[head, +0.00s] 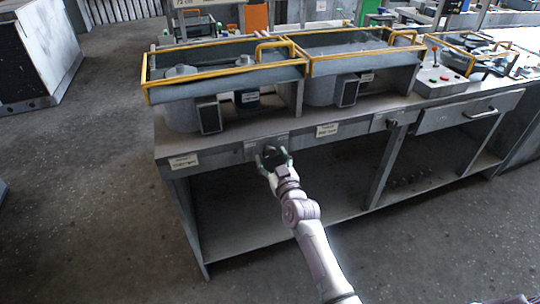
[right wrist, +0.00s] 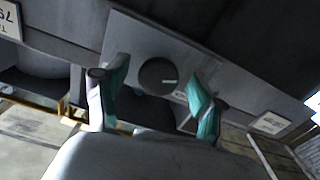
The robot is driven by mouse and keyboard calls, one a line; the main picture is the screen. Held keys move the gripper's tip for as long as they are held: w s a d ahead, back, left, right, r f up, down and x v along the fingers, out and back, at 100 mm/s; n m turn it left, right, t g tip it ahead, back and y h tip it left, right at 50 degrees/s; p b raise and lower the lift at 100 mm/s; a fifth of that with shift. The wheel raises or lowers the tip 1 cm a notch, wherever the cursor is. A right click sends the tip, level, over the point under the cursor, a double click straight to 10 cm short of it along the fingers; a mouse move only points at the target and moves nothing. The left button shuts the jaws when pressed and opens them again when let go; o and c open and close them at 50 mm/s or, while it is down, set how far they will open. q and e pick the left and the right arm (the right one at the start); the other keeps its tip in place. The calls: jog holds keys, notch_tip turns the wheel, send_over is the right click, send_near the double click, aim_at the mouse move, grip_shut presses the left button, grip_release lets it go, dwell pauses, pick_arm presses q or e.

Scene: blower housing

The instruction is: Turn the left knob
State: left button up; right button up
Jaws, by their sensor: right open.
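The left knob (right wrist: 157,74) is a round dark disc with a small pale mark, set on a grey plate on the bench front. In the right wrist view it lies between the two teal-padded fingers of my right gripper (right wrist: 158,80), which is open, with a gap on each side. In the head view my right gripper (head: 272,156) is at the front panel under the left housing and hides the knob. A second dark knob (head: 391,123) sits further right on the same panel. My left gripper is not in view.
The bench (head: 225,149) carries two blower housings with yellow-framed covers (head: 225,68) (head: 350,48). A drawer with a handle (head: 482,113) and a control box with a red button (head: 444,78) are at right. Open floor lies in front.

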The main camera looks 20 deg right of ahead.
jog(key=shift+w, duration=0.85)
jog(key=shift+c, duration=0.3)
jog(key=c, duration=1.1)
jog(key=shift+m+p, duration=0.3)
jog(key=shift+m, duration=1.1)
jog(key=o, duration=1.2)
jog(key=shift+c, duration=0.2)
jog(key=shift+s, duration=0.15)
